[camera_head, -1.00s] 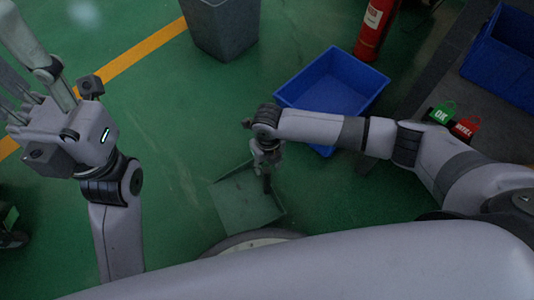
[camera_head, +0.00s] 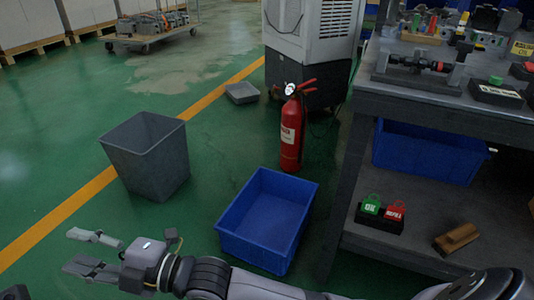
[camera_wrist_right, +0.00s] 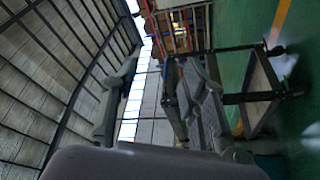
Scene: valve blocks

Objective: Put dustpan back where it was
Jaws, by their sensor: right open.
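My right gripper (camera_head: 70,251) is open at the lower left of the head view, its two fingers spread and nothing between them. It also shows open and empty in the right wrist view (camera_wrist_right: 165,70), with the hall and a dark cart behind it. The dustpan cannot be made out in either view now. A flat grey object (camera_head: 242,93) lies on the floor by the yellow line; I cannot tell what it is.
A grey bin (camera_head: 148,155) stands left of a blue crate (camera_head: 240,243) on the green floor. A red fire extinguisher (camera_head: 291,130) stands behind the crate. A workbench (camera_head: 345,190) fills the right side. Floor between bin and crate is clear.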

